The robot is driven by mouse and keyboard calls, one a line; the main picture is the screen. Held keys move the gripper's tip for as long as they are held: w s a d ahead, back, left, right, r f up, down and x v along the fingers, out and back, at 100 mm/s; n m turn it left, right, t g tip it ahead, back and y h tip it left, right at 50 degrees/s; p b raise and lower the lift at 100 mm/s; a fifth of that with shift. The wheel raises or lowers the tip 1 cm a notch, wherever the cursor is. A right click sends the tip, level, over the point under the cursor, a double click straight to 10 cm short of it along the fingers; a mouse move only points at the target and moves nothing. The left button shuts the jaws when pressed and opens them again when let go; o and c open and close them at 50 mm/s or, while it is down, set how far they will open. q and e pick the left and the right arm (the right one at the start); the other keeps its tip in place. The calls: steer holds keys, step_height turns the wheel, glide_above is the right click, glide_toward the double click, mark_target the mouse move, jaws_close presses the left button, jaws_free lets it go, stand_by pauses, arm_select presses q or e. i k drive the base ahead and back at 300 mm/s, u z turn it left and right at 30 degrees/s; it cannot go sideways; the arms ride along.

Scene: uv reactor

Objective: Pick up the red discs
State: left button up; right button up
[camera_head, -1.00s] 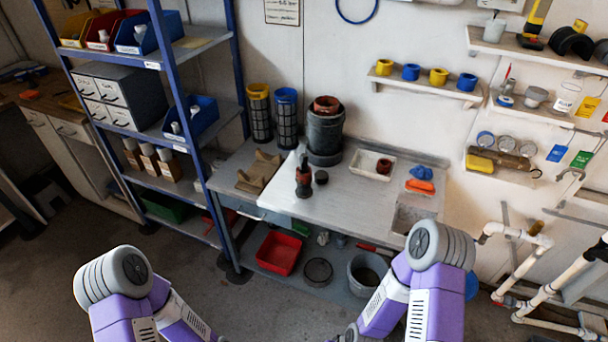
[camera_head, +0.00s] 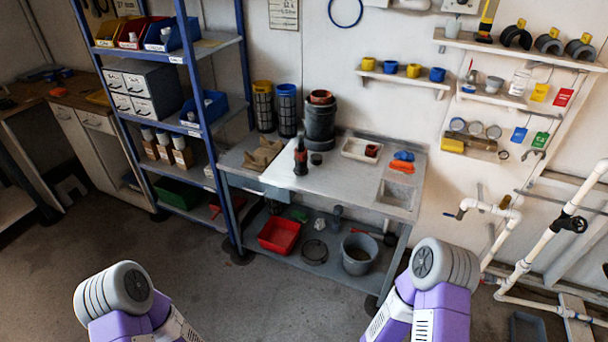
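I cannot make out any thing that is clearly a red disc. The nearest in colour are a small reddish round piece (camera_head: 371,150) in a white tray (camera_head: 348,148) on the workbench (camera_head: 335,186) and a reddish-brown ring-like piece (camera_head: 320,97) on top of a black cylinder (camera_head: 319,124). A small dark disc (camera_head: 316,159) lies on the bench beside a dark red-and-black bottle-like tool (camera_head: 300,157). Parts of my two arms show at the bottom edge, well short of the bench. Both grippers are out of the picture.
A red bin (camera_head: 279,236) and a grey bucket (camera_head: 359,254) stand on the bench's lower shelf. A blue-framed rack (camera_head: 190,75) stands left of the bench. White pipes (camera_head: 545,240) with a black valve are at right. The floor in front is open.

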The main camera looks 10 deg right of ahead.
mark_target(299, 157)
steer(key=z, duration=1.65)
steer(key=k, duration=0.1)
steer(key=u, duration=2.7)
steer(key=i, duration=0.9)
steer(key=z, duration=0.1)
